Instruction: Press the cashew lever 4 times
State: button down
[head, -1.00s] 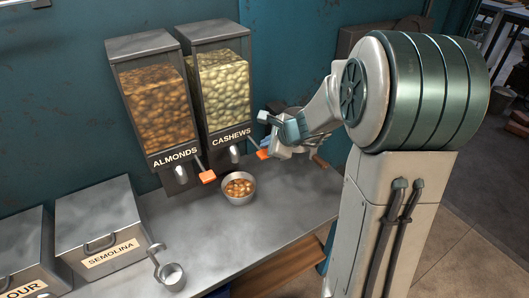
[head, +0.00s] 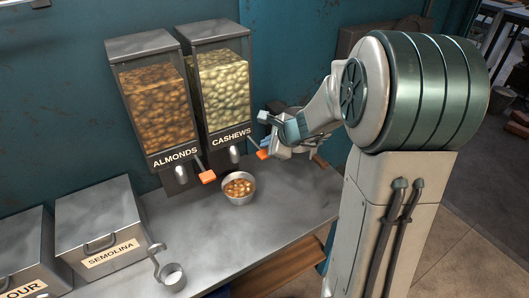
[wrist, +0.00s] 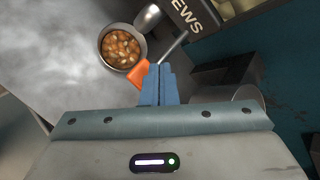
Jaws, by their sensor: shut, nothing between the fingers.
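The cashew dispenser (head: 223,85), labelled CASHEWS, is mounted on the teal wall. Its lever (head: 262,154) has an orange tip and sticks out to the right of the spout. My gripper (head: 272,140) is at that lever, its fingers close by the orange tip. In the wrist view my closed blue fingertips (wrist: 161,78) are beside the orange lever tip (wrist: 134,76); I cannot tell whether they touch. A metal bowl (head: 238,201) with brown and tan nuts stands on the counter below the cashew spout; it also shows in the wrist view (wrist: 103,50).
The almond dispenser (head: 152,95) with its own orange lever (head: 206,176) stands directly left. A semolina bin (head: 98,220), a flour bin (head: 25,250) and a metal scoop (head: 171,276) are at the left. The counter (head: 235,250) in front of the bowl is clear.

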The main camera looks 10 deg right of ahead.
aim_at(265, 152)
jog(key=shift+f, duration=0.15)
jog(key=shift+f+b, duration=0.3)
jog(key=shift+b, duration=0.2)
jog(key=shift+f+b, duration=1.3)
jog(key=shift+b, duration=0.1)
dwell(1.0)
jog(key=shift+r, duration=0.15)
jog(key=shift+r+p, duration=1.3)
jog(key=shift+r, duration=0.25)
notch_tip(265, 152, up, 5)
jog(key=p, duration=0.4)
jog(key=shift+r, duration=0.1)
jog(key=shift+a, duration=0.1)
dwell(1.9)
